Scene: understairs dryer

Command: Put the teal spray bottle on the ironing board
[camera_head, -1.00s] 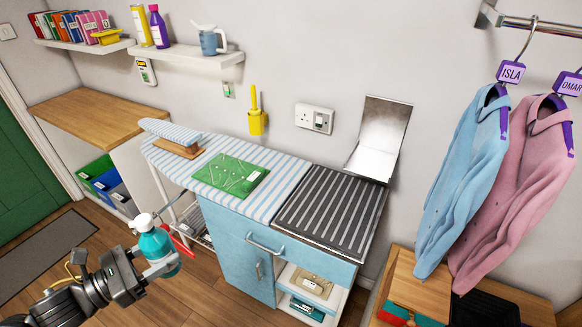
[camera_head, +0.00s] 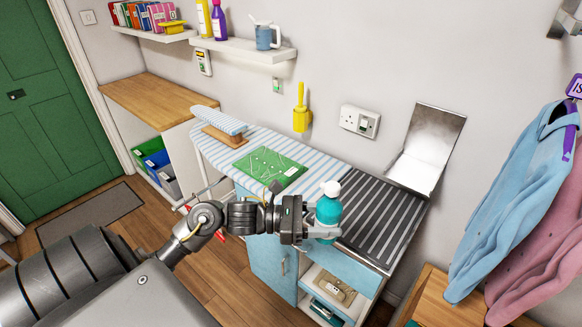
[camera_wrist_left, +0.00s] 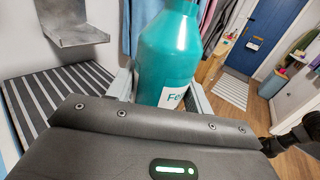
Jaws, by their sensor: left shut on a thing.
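The teal spray bottle (camera_head: 328,211) with a white spray head is held upright in my left gripper (camera_head: 322,232). In the head view it is in front of the right end of the counter, overlapping the dark ribbed plate. The left wrist view shows the teal bottle (camera_wrist_left: 169,50) between my left fingers (camera_wrist_left: 160,88), with part of a white label. The ironing board (camera_head: 315,165), with a blue and white striped cover, lies left of and behind the bottle. My right gripper is not in view.
A green mat (camera_head: 268,168) and a small striped sleeve board (camera_head: 219,120) lie on the ironing board. The dark ribbed plate (camera_head: 385,220) is at its right, with a metal flap (camera_head: 428,150) behind. Shirts (camera_head: 515,205) hang at the far right.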

